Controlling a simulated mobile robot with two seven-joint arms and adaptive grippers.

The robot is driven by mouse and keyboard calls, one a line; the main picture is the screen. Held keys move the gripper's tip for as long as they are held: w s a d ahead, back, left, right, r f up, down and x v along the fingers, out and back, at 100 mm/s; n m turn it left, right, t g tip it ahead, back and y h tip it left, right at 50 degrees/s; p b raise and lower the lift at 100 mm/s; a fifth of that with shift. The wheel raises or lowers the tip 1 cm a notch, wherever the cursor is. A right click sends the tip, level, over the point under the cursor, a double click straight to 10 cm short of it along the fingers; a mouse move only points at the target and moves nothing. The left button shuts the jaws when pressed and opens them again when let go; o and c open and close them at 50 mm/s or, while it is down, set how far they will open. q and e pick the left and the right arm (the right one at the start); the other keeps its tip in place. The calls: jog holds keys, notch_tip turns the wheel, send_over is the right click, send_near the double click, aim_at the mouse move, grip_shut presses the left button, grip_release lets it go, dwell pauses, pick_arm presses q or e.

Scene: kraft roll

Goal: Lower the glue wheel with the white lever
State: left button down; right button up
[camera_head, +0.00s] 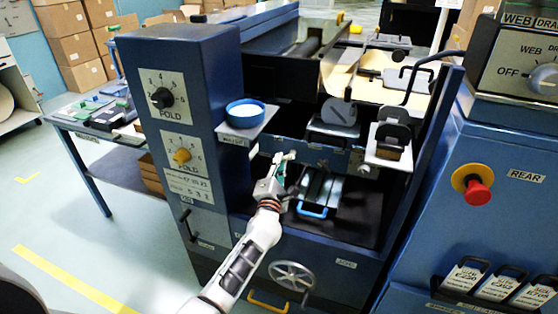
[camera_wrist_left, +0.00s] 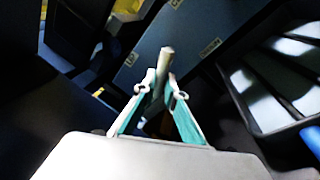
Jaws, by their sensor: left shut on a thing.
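My left gripper (camera_head: 279,170) reaches into the open bay of the blue machine. In the left wrist view its two green-sided fingers (camera_wrist_left: 163,98) are closed around a pale rod, the white lever (camera_wrist_left: 166,54), whose rounded end stands out past the fingertips. In the head view the fingers hide most of the lever. A grey disc (camera_head: 339,113) stands in the machine to the right of the gripper; I cannot tell for sure that it is the glue wheel. My right gripper is not in view.
A tray with a blue handle (camera_head: 312,211) lies just right of the gripper. A blue-rimmed bowl (camera_head: 245,113) sits on a shelf above it. A handwheel (camera_head: 291,275) is below. A cabinet with a red button (camera_head: 478,193) stands at the right. Clear floor lies left.

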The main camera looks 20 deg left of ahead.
pick_arm(q)
jog(key=shift+d+f+n, duration=0.15)
jog(key=shift+n, duration=0.65)
jog(key=c, duration=2.1)
grip_release()
jog(key=shift+s+f, duration=0.1)
jog(key=shift+s, duration=0.05)
jog(key=s, duration=0.3)
jog(key=s+d, duration=0.1)
jog(key=s, duration=0.3)
jog(key=s+d+f, duration=0.1)
jog(key=s, duration=0.3)
jog(key=shift+s, duration=0.2)
